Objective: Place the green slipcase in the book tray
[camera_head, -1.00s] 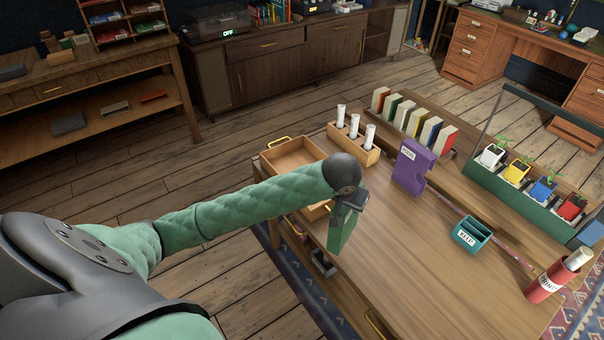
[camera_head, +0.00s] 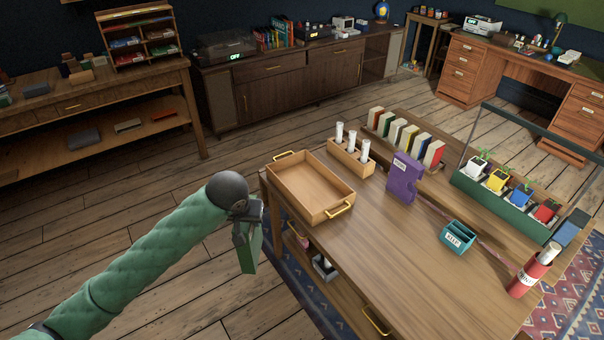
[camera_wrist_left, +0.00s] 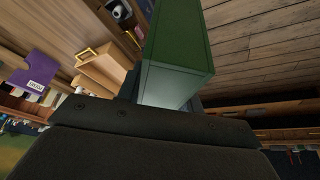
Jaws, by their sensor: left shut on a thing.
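My left gripper (camera_head: 243,226) is shut on the green slipcase (camera_head: 251,252), which hangs below it, left of the table's near left edge. In the left wrist view the green slipcase (camera_wrist_left: 180,45) fills the upper middle, its far part cut off by the frame. The wooden book tray (camera_head: 303,190) with brass handles lies on the table's left part and looks empty. Part of the tray also shows in the left wrist view (camera_wrist_left: 107,70). The slipcase is apart from the tray, to its lower left in the head view. My right gripper is not in view.
On the table (camera_head: 400,260) stand a rack of white rolls (camera_head: 350,158), a purple file (camera_head: 403,178), a teal box (camera_head: 457,237), a red cylinder (camera_head: 530,273) and a row of books (camera_head: 405,135). Planters (camera_head: 510,195) stand at right. The table's front middle is clear.

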